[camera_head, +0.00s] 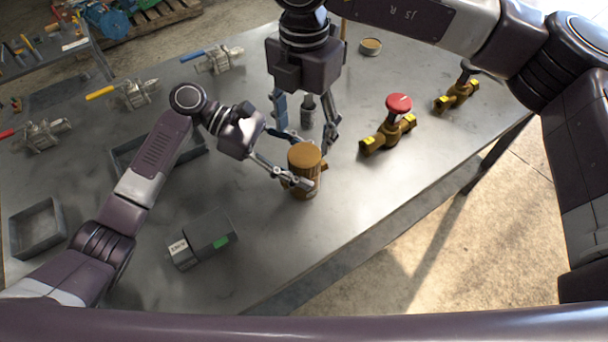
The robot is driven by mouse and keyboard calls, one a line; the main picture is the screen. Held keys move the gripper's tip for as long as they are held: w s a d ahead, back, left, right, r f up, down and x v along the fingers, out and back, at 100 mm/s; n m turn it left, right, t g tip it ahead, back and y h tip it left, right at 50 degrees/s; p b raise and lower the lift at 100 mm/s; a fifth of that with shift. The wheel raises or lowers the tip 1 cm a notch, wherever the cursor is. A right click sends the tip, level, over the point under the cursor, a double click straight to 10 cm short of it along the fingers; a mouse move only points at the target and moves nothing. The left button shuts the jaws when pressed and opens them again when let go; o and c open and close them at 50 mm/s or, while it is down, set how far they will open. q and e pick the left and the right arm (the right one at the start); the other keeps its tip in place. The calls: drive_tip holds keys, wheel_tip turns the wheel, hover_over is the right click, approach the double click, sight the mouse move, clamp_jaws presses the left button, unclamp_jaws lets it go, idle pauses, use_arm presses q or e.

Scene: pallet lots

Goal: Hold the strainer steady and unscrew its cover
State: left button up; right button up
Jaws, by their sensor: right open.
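The brass strainer (304,186) stands upright near the middle of the metal table. Its round brown cover (304,156) is on top. My left gripper (300,160) reaches in from the left, low down, with one finger across the front of the strainer's body and the other passing behind it; it appears closed on the body. The strainer's lower part is partly hidden by my left finger.
A red-wheeled brass valve (388,132) and another brass valve (457,95) stand to the right. A grey box with a green patch (202,240) lies front left. Left are a tray (38,228) and several lever valves (135,94). A round tin (370,46) sits behind.

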sight(305, 154)
use_arm(q)
clamp_jaws()
drive_tip(key=shift+f, duration=0.1)
use_arm(e)
drive_tip(key=shift+s, duration=0.1)
drive_tip(key=shift+d+f, duration=0.1)
drive_tip(key=shift+f, duration=0.25)
use_arm(q)
drive_tip(key=shift+s+f, duration=0.1)
use_arm(e)
wheel_tip(305, 154, down, 7)
drive_tip(key=shift+f, duration=0.15)
drive_tip(key=shift+c, duration=0.4)
drive_tip(key=c, duration=1.1)
drive_tip(key=n, duration=0.6)
drive_tip(key=shift+n, duration=0.4)
drive_tip(key=shift+c, duration=0.2)
